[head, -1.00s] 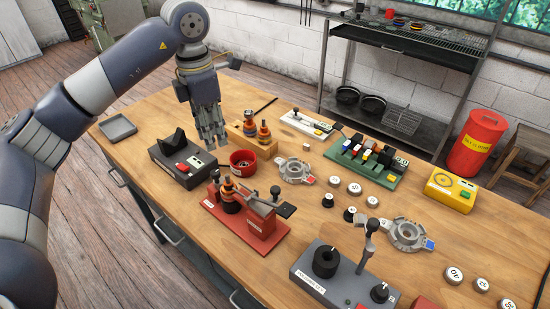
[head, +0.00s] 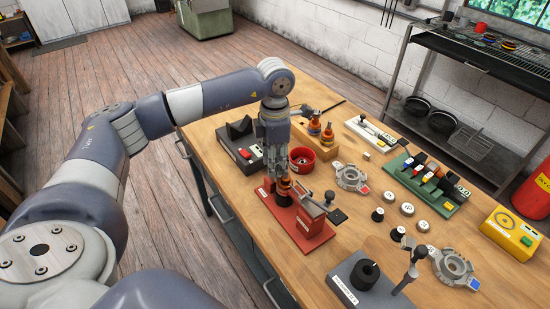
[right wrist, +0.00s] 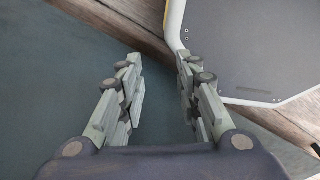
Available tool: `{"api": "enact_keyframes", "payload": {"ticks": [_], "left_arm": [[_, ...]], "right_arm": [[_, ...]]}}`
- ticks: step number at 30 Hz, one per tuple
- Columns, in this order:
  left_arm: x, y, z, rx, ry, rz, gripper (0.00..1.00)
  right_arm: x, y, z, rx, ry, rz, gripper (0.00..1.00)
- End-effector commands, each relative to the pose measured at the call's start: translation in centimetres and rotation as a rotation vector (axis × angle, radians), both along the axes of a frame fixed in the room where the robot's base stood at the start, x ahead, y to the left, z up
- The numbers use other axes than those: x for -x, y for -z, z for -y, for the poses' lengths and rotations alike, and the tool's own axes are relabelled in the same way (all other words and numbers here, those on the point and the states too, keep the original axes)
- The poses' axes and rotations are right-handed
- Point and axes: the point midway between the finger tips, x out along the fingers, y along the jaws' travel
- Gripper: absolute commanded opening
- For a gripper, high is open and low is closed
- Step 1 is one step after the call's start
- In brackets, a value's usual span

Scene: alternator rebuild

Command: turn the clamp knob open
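A red clamp fixture (head: 303,222) stands on the bench in the head view, with a dark and copper-coloured rotor part (head: 284,187) upright at its left end. A black knob (head: 329,196) sits on the fixture's right side, beside a flat black-ended lever (head: 338,215). My left gripper (head: 277,178) points down at the rotor end of the fixture, left of the black knob. Its fingertips overlap the rotor in view; whether they touch it or are closed is unclear. My right gripper (right wrist: 155,85) shows in the right wrist view, open and empty.
A red bowl (head: 301,160) and a dark cradle (head: 238,145) stand close to my left gripper. A grey housing (head: 350,178) and several round weights lie to the right. A grey base with a black cylinder (head: 365,275) stands at the front.

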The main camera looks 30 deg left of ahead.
Motion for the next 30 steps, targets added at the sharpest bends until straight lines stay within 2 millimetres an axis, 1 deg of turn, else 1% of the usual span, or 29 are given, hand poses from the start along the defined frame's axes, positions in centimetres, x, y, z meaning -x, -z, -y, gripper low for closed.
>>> {"api": "enact_keyframes", "payload": {"ticks": [6, 8, 9, 10, 13, 17, 23, 30], "left_arm": [[0.0, 0.0, 0.0, 0.000, 0.000, 0.000, 0.29], [0.0, 0.0, 0.0, 0.001, 0.000, 0.001, 0.16], [0.0, 0.0, 0.0, 0.001, 0.000, 0.001, 0.07], [0.0, 0.0, 0.0, 0.001, 0.000, 0.001, 0.00], [0.0, 0.0, 0.0, 0.001, 0.000, 0.000, 0.00], [0.0, 0.1, 0.0, 0.001, -0.023, 0.000, 0.00], [0.0, 0.1, 0.0, 0.001, -0.105, 0.001, 0.00], [0.0, 0.0, 0.0, 0.001, -0.110, 0.001, 0.00]], "right_arm": [[0.1, 0.0, -1.1, -0.012, 0.001, -0.001, 0.31], [0.0, 0.0, -1.5, -0.018, 0.000, 0.000, 0.31], [0.0, 0.0, -1.8, -0.021, 0.000, 0.001, 0.31], [0.0, 0.0, -2.0, -0.023, 0.000, 0.001, 0.31], [0.0, 0.0, -2.3, -0.027, -0.001, 0.002, 0.31], [-0.1, 0.3, -2.2, -0.027, -0.003, 0.003, 0.31], [-0.3, 0.8, -1.7, -0.021, -0.004, 0.005, 0.31], [-0.3, 0.8, -1.2, -0.014, -0.002, 0.006, 0.31]]}}
